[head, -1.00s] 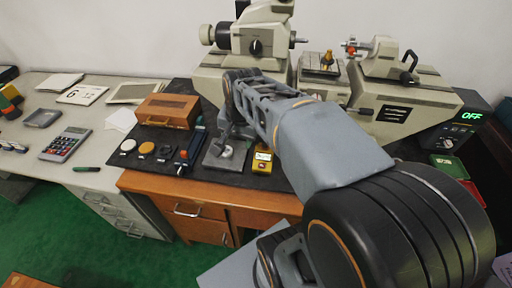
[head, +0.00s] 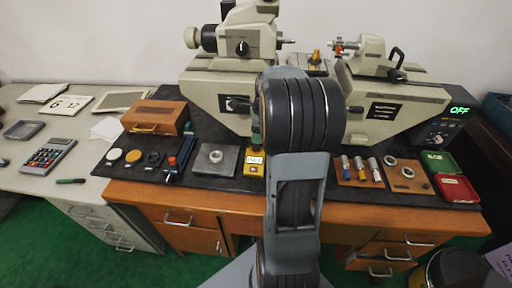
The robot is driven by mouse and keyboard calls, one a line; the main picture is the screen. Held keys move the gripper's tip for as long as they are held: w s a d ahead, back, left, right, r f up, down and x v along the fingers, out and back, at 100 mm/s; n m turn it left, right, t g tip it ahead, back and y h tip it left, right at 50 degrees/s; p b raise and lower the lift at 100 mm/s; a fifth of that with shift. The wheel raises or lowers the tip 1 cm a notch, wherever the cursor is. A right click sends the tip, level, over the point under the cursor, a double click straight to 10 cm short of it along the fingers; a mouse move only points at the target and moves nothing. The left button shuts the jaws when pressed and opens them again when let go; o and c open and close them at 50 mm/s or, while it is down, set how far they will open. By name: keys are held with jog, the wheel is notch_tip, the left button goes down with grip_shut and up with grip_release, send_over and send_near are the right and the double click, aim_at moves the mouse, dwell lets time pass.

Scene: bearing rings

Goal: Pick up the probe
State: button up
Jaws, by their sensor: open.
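I cannot tell for certain which thing is the probe. A slim dark-blue piece with an orange-red end (head: 180,160) lies on the black mat, left of a square metal plate (head: 215,159). Three short cylinders, silver, yellow and blue-banded (head: 361,169), lie on a wooden block right of my arm. A small yellow box with a pale display (head: 254,162) stands just left of my arm. My arm rises through the middle of the head view, and its dark round joint covers the mat behind it. My gripper is hidden behind the arm.
A large beige measuring machine (head: 408,98) stands at the back. A brown wooden box (head: 157,115), round discs (head: 134,156), a ringed wooden block (head: 407,176) and an open green and red case (head: 456,188) share the black mat. A calculator (head: 48,155) lies on the left desk.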

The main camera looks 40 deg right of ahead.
aim_at(256, 149)
jog(key=shift+w+a+f, duration=0.1)
jog(key=shift+w+f, duration=0.05)
jog(key=shift+f, duration=0.9)
jog(key=shift+w+a+f, duration=0.1)
jog(key=shift+f, duration=1)
jog(key=shift+w+a+f, duration=0.1)
jog(key=shift+w+f, duration=0.05)
jog(key=shift+f, duration=0.9)
jog(key=shift+c, duration=0.3)
grip_shut()
